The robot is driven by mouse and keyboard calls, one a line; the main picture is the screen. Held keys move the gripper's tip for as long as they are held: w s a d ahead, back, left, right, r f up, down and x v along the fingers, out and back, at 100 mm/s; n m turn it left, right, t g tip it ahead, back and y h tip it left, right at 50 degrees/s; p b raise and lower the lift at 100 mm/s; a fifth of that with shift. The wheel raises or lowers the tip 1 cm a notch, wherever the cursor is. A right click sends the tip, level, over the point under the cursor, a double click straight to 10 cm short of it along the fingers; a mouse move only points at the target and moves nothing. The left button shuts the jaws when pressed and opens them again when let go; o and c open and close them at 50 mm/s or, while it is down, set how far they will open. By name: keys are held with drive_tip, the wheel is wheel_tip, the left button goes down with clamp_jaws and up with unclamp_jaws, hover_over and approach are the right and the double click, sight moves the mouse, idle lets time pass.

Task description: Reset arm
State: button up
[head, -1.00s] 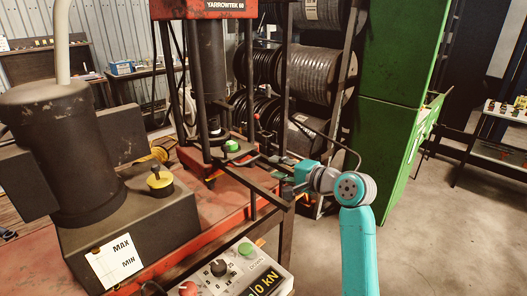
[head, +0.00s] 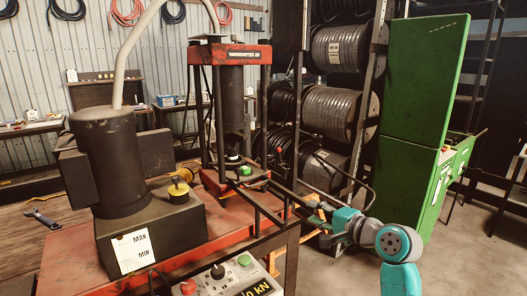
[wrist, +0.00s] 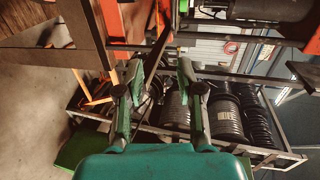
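My teal arm (head: 400,275) reaches in from the lower right in the head view. My gripper (head: 318,212) is at its end, just right of the red press frame's front corner and in front of the hose reels. In the wrist view my gripper (wrist: 160,75) has its two fingers spread apart with a clear gap, and nothing shows held between them. The hose crimper, a red press (head: 238,55) with a dark cylinder, stands left of my gripper. Its control box (head: 232,280), with red and green buttons and a black knob, is at the bottom.
Metal bars (head: 262,205) of the press frame lie close to my gripper on its left. Hose reels (head: 335,112) on a rack are behind it. A tall green cabinet (head: 422,95) stands to the right. Open concrete floor (head: 465,240) is at the lower right.

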drive_tip(key=s+f+h, duration=0.1)
drive_tip(key=s+f, duration=0.3)
drive_tip(key=f, duration=0.3)
drive_tip(key=s+d+f+t+h, duration=0.1)
drive_tip(key=s+f+h, duration=0.15)
drive_tip(key=f, duration=0.45)
drive_tip(key=s+f, duration=0.5)
drive_tip(key=f, duration=0.2)
drive_tip(key=s+d+f+n+h, duration=0.1)
drive_tip(key=s+f+h, duration=0.1)
drive_tip(key=s+f, duration=0.45)
drive_tip(key=s+d+f+h, duration=0.1)
drive_tip(key=s+f+h, duration=0.15)
drive_tip(key=s, duration=0.65)
drive_tip(key=s+d+f+n+h, duration=0.15)
drive_tip(key=s+n, duration=0.25)
drive_tip(key=s, duration=1.2)
drive_tip(key=s+r+n, duration=0.3)
drive_tip(key=s+r, duration=0.1)
drive_tip(key=s, duration=0.4)
drive_tip(key=s+r+n+t, duration=0.1)
drive_tip(key=s+r, duration=0.3)
drive_tip(key=s, duration=0.4)
drive_tip(key=shift+s+a+n, duration=0.15)
drive_tip(key=shift+s+n, duration=0.15)
drive_tip(key=shift+n, duration=0.6)
